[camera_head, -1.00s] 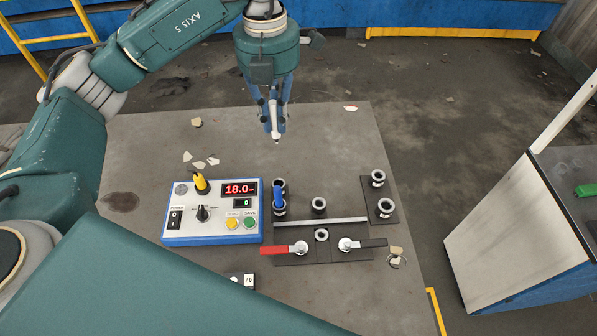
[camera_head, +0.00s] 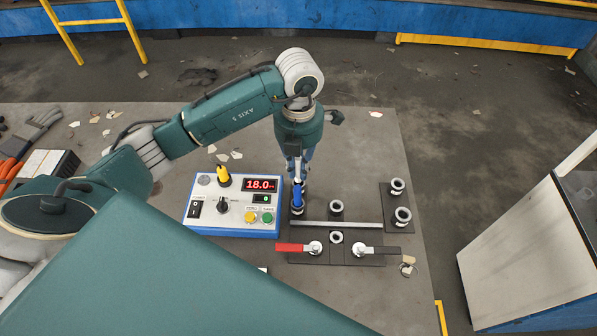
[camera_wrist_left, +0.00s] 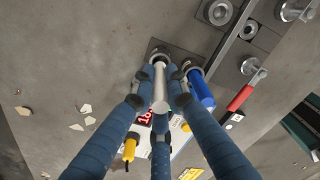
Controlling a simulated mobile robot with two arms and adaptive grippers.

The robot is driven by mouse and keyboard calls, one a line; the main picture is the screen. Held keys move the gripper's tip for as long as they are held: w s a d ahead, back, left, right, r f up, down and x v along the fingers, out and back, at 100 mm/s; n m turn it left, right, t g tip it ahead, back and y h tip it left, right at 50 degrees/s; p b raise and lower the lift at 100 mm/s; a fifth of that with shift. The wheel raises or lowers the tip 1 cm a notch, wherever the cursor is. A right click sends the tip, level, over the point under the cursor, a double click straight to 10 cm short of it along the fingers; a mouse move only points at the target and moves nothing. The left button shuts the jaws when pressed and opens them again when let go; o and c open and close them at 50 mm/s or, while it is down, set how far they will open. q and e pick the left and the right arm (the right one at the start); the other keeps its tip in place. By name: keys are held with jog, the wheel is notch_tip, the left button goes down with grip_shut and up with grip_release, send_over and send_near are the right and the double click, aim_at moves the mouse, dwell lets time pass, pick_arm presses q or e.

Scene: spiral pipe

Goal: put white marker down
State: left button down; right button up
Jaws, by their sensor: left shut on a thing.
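The white marker (camera_wrist_left: 160,92) is held between the fingers of my left gripper (camera_wrist_left: 159,76), seen in the wrist view. My left gripper (camera_head: 297,172) also shows in the head view, pointing down at the rear left holder of the fixture. The marker's far end is at or just over a dark ring holder (camera_wrist_left: 159,54); I cannot tell whether it is inside the ring. The blue marker (camera_wrist_left: 201,92) stands in the neighbouring holder, close beside the right finger; it also shows in the head view (camera_head: 297,196). My right gripper is not in view.
The control box (camera_head: 233,209) with a red display and a yellow marker (camera_head: 223,175) is left of the fixture. Empty ring holders (camera_head: 402,215) stand to the right. A red lever (camera_head: 291,247) and a black lever (camera_head: 378,250) lie in front. Table behind is mostly clear.

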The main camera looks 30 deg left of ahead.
aim_at(299, 176)
pick_arm(q)
notch_tip(299, 176, down, 3)
jog(key=shift+p, duration=0.3)
pick_arm(e)
jog(key=shift+s+r, duration=0.4)
jog(key=shift+s, duration=0.05)
jog(key=shift+a, duration=0.1)
pick_arm(q)
jog(key=shift+f, duration=0.2)
jog(key=c, duration=1.7)
grip_release()
jog(key=shift+c, duration=0.2)
pick_arm(e)
jog(key=shift+a+f, duration=0.15)
jog(key=shift+a, duration=0.2)
pick_arm(q)
jog(key=shift+r, duration=0.1)
